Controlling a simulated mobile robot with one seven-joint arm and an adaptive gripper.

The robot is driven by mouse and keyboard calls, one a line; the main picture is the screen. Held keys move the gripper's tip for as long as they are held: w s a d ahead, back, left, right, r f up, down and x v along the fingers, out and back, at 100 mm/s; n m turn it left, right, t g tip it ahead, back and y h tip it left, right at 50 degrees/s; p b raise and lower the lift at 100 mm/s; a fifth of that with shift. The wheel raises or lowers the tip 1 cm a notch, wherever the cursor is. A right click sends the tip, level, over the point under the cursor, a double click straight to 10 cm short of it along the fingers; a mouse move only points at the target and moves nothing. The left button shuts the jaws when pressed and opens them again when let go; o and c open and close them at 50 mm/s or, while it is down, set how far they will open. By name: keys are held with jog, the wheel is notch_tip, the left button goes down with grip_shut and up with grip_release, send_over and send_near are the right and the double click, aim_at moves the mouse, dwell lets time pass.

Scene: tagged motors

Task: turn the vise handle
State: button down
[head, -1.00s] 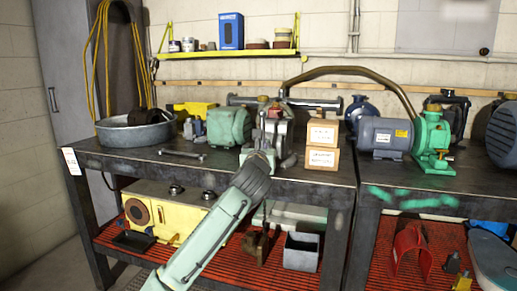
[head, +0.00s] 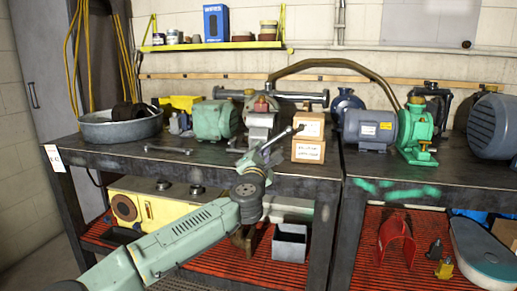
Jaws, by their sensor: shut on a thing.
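The grey vise (head: 261,120) stands at the front edge of the left workbench, between a green motor and a stack of two small boxes. Its bar handle (head: 287,134) slants up to the right in front of the vise, its knob end close to the boxes. My gripper (head: 264,151) is at the front of the vise, shut on the handle. The fingers are small in this view, and my wrist and arm hide the area below them.
The two tan boxes (head: 308,148) stand just right of the handle. The green motor (head: 214,120) is to the left, with a wrench (head: 168,149) on bare bench top near it. A grey-and-green pump motor (head: 370,127) stands further right.

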jog(key=shift+s+d+f+m+h, duration=0.15)
jog(key=shift+f+m, duration=0.1)
jog(key=shift+m, duration=0.5)
jog(key=shift+w+a+f+m+h, duration=0.1)
jog(key=shift+f+m+h, duration=0.1)
jog(key=shift+m, duration=0.55)
jog(key=shift+d, duration=0.1)
jog(key=c, duration=1.9)
grip_release()
jog(key=shift+s+r, duration=0.15)
jog(key=shift+s, duration=0.05)
jog(key=shift+o, duration=1.3)
jog(key=shift+d, duration=0.1)
jog(key=v, duration=1.2)
